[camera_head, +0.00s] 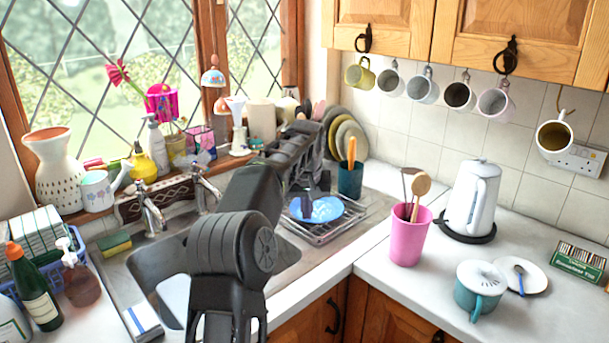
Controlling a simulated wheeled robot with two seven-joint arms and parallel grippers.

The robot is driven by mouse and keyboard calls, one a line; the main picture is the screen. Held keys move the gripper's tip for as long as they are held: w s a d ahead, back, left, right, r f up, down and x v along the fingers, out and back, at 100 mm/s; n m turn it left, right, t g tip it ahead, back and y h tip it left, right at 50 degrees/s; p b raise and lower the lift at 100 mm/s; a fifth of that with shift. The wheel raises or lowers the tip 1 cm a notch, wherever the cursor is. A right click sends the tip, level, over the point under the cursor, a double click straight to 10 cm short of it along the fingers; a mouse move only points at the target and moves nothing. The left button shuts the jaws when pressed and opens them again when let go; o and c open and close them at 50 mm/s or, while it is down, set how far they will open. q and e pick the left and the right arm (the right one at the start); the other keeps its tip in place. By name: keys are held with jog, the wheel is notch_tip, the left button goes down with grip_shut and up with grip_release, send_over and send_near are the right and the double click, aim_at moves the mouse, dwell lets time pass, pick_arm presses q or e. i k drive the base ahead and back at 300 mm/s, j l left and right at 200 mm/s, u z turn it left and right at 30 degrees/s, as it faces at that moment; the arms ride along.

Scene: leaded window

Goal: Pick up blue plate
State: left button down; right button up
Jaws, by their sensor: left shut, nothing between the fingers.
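The blue plate (325,211) lies on the metal drying rack (318,234) beside the sink, in the head view. My black left arm runs up from the bottom middle and bends over the sink towards the rack. Its gripper (307,213) points down over the left part of the plate and hides some of it. The fingers are shut with nothing between them. I cannot tell whether the fingertips touch the plate. My right gripper is not in view.
A dark teal utensil pot (350,181) stands just behind the plate. Several plates (346,138) stand upright behind it. A pink utensil cup (408,240) and a white kettle (473,200) stand to the right. The taps (150,212) are left of my arm.

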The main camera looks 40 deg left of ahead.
aim_at(325, 209)
jog(key=i+j, duration=0.3)
jog(key=j, duration=0.15)
jog(key=i+j, duration=0.35)
jog(key=j, duration=0.1)
